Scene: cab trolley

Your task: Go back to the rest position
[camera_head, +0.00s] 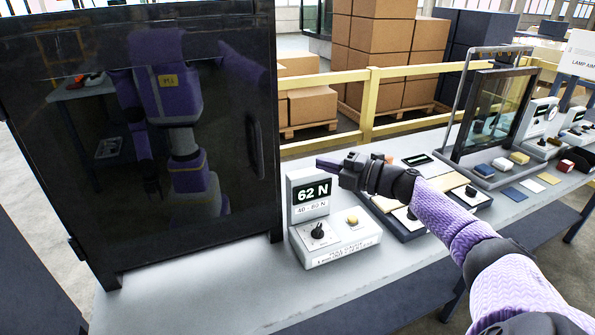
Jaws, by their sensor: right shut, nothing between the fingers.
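My right arm comes in from the lower right with a purple sleeve. Its dark gripper (328,163) is shut and empty. It is held out above the bench, close to the top right of a white device (335,243) with a display reading "62 N", a black knob and a yellowish button. I cannot tell whether the gripper touches the device. My left gripper itself is not in view; only a dim reflection of my body shows in the dark cabinet door.
A large dark cabinet (258,60) with a glossy door stands on the left of the grey bench (190,305). Right of my arm are a framed glass panel (497,107), small coloured blocks and more devices. Behind are a yellow rail (415,70) and stacked cardboard boxes (380,35).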

